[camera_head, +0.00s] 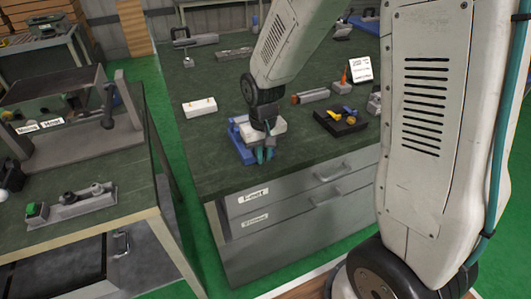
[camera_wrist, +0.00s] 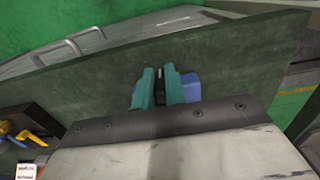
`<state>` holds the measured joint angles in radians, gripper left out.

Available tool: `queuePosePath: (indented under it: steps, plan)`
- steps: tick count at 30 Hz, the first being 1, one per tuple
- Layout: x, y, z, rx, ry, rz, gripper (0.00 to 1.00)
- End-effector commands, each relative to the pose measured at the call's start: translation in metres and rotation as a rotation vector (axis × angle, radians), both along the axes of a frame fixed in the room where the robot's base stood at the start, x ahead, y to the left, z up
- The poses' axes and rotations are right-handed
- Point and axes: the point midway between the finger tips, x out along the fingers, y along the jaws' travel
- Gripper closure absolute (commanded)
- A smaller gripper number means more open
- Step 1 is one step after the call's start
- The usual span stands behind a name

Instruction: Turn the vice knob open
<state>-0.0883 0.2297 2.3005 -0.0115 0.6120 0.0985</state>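A blue vice (camera_head: 239,143) sits near the front edge of the green workbench, partly covered by my gripper. My gripper (camera_head: 264,154) points down at its right front side, with teal fingers close together. In the wrist view my gripper (camera_wrist: 158,80) has a narrow gap between its fingers, with something dark and a small light piece in it. A blue part of the vice (camera_wrist: 191,87) shows just right of the fingers. I cannot make out the knob clearly, nor whether the fingers touch it.
A black tray (camera_head: 341,126) with yellow and blue parts lies right of my gripper. A white box (camera_head: 199,107) lies behind left. A clamp-like tool (camera_head: 312,96) lies behind right. Labelled drawers (camera_head: 290,203) are below. A second bench (camera_head: 70,235) stands left across a green floor gap.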

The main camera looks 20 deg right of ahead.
Motion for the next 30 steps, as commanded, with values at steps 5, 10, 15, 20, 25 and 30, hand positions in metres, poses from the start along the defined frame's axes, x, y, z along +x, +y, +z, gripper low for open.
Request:
queuePosePath:
  steps: [5,10,15,20,25,30]
  plan:
    - [0.000,-0.004,0.000,-0.001,0.000,0.001,1.00]
    - [0.000,-0.002,0.000,-0.023,0.000,0.000,1.00]
    - [0.000,0.001,0.000,-0.090,-0.001,0.004,1.00]
    - [0.000,0.003,0.000,-0.203,0.000,0.007,1.00]
    - [0.000,0.005,-0.001,-0.358,-0.001,0.009,1.00]
    - [0.000,0.007,-0.002,-0.521,0.000,0.009,1.00]
